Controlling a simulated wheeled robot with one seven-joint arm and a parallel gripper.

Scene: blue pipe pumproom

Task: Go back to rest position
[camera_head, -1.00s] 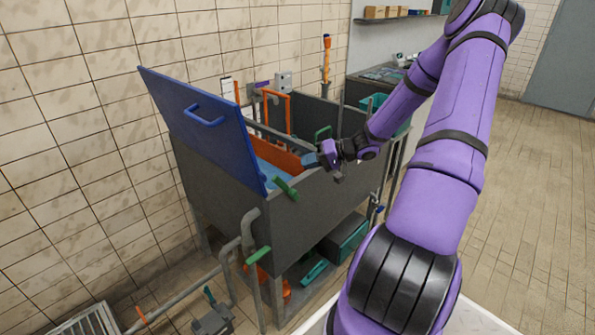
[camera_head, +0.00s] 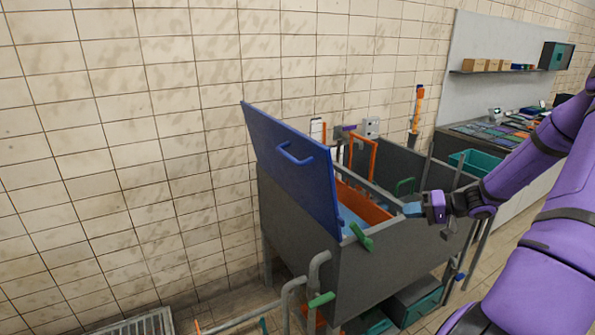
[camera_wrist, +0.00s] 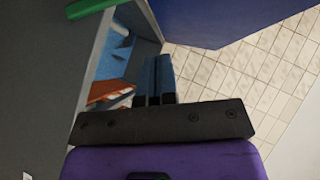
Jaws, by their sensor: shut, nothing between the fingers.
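My gripper (camera_head: 412,209) is at the front right rim of the grey tank (camera_head: 300,225), and in the head view it shows small, with its blue fingers pointing left. In the wrist view my gripper (camera_wrist: 153,72) has its two blue fingers side by side, shut and empty. The tank's blue lid (camera_head: 290,165) stands raised and tilted at its left side, with a blue handle (camera_head: 295,154) on it. Inside the tank an orange part (camera_head: 362,203) and a light blue surface show; the rest of the inside is partly hidden by the front wall.
A green-handled lever (camera_head: 361,237) is on the tank's front rim. Grey pipes (camera_head: 290,290) with a green handle run low in front. A bench (camera_head: 490,135) with flat items and a shelf (camera_head: 500,71) with boxes are at the right. Tiled wall is behind.

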